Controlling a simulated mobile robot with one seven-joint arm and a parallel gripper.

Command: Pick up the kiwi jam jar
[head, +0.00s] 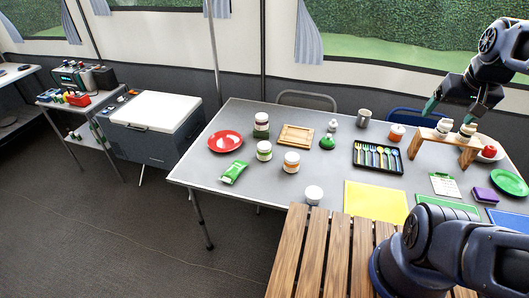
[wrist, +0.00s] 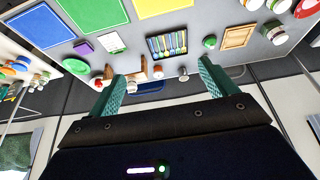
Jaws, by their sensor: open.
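Three white-lidded jars stand on the grey table's left half in the head view: a back jar (head: 261,126), a middle jar (head: 264,151) with a greenish band, and a front jar (head: 291,162) with an orange-brown band. The labels are too small to read, so I cannot tell for sure which is kiwi jam. In the wrist view, a jar (wrist: 274,32) shows at the upper right. My gripper (head: 451,112) is open and empty, above the table's right side, far from the jars. Its green fingers are spread apart in the wrist view (wrist: 161,75).
A small wooden stand (head: 447,146) with items on it is close to my gripper. A cutlery tray (head: 378,157), wooden tray (head: 295,137), red plate (head: 225,141), green packet (head: 233,172) and white cup (head: 313,195) share the table. A slatted wooden surface (head: 327,252) is in front.

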